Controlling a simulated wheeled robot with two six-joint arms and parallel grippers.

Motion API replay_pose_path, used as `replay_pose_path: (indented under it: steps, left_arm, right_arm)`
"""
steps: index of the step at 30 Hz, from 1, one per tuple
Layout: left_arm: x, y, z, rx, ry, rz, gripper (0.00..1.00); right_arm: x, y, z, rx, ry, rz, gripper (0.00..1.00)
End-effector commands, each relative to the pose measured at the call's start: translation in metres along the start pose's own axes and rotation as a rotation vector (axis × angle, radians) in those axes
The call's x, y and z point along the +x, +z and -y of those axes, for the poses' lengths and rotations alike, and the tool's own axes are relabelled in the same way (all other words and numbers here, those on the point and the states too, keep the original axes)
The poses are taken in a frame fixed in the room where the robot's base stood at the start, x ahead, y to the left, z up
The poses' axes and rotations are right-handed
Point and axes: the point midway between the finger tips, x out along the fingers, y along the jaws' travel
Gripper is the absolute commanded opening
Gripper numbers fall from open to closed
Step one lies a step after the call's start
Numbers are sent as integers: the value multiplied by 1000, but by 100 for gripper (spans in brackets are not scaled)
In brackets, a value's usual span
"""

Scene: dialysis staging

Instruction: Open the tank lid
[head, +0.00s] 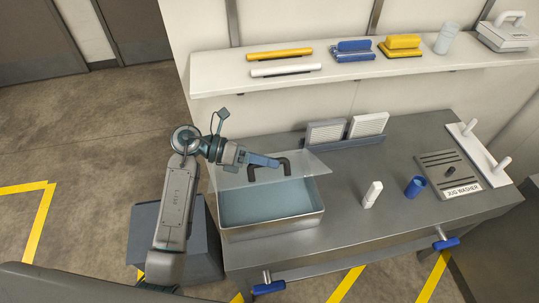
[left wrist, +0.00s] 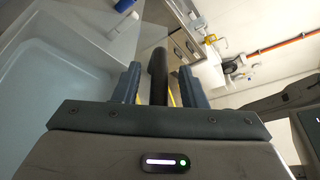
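The tank (head: 272,228) is a steel-rimmed basin with blue-grey liquid, at the left end of the steel bench. Its clear lid (head: 305,164) appears as a see-through panel, seemingly tilted up over the tank's back part; its exact angle is hard to tell. A dark, bracket-shaped handle (head: 286,164) sits on the lid. My left gripper (head: 276,162) is at the handle. In the left wrist view its two blue fingers (left wrist: 159,82) stand on either side of the dark handle bar (left wrist: 158,63), with gaps visible, so it is open around it. My right gripper is not in view.
Right of the tank stand a white block (head: 372,194), a blue cup (head: 415,187) and the jug washer plate (head: 449,173). Filter panels (head: 326,133) stand in a rack behind. A shelf (head: 220,78) with tools runs above. A grey box (head: 203,243) is left of the bench.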

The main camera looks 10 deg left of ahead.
Motion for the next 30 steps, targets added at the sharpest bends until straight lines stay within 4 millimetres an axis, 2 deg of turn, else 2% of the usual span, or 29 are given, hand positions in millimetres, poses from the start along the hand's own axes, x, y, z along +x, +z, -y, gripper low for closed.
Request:
replay_pose_path:
  steps: [6, 13, 19, 26, 30]
  left_arm:
    - [10, 0, 0, -2, -1, -1, 38]
    - [10, -1, 0, -1, 0, -1, 38]
    - [10, -1, 0, -1, 0, -1, 0]
    - [9, 3, -1, -11, -4, -1, 0]
    - [0, 23, -3, -95, -39, 0, 0]
  right_arm:
    - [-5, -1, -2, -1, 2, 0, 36]
    - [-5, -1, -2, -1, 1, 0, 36]
    - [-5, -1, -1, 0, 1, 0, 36]
    - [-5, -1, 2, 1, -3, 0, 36]
    - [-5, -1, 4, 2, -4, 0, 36]
